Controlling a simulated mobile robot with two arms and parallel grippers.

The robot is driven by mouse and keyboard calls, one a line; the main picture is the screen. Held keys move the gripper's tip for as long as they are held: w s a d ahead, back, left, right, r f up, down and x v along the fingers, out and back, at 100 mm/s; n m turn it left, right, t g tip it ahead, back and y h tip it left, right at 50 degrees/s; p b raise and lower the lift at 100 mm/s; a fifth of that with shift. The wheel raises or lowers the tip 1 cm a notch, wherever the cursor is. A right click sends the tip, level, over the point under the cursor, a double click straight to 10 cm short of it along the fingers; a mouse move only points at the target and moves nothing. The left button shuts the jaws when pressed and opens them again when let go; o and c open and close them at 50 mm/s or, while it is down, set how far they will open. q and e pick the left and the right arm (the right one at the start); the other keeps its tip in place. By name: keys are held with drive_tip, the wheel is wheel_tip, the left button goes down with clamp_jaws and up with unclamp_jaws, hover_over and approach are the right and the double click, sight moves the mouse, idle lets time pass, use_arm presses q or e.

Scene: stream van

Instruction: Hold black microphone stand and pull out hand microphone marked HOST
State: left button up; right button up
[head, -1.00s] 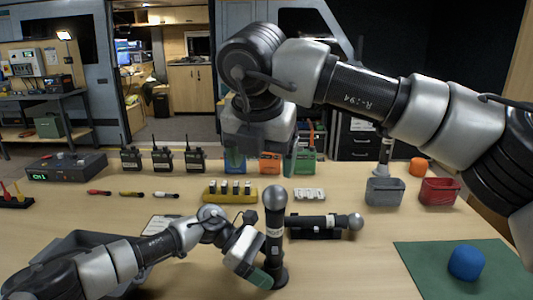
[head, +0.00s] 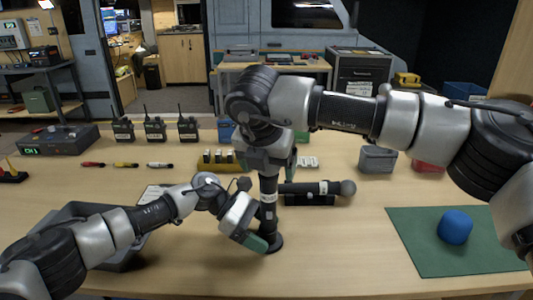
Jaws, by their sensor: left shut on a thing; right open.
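A black hand microphone (head: 268,187) with a pale label band stands upright in the round-footed black microphone stand (head: 275,242). The label is too small to read. My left gripper (head: 260,240) is shut on the lower part of the stand, just above its foot. My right gripper (head: 270,165) is open and points down at the top of the upright microphone; the microphone's ball head is hidden behind it. A second black microphone (head: 325,188) lies on its side on a low black cradle (head: 310,201), to the right of the upright one.
A blue ball (head: 455,226) rests on a green mat (head: 410,255) at the right. A grey bin (head: 378,159) and a partly hidden red bin (head: 427,166) stand behind. Several radios (head: 155,128) line the back left.

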drive_tip(key=shift+f, duration=0.1)
drive_tip(key=c, duration=1.1)
drive_tip(key=o, duration=0.4)
drive_tip(key=shift+c, duration=0.2)
drive_tip(key=c, duration=0.3)
drive_tip(key=shift+r, duration=2.6)
drive_tip(key=shift+c, duration=0.2)
drive_tip(key=shift+r, duration=1.35)
use_arm(q)
drive_tip(key=o, duration=0.7)
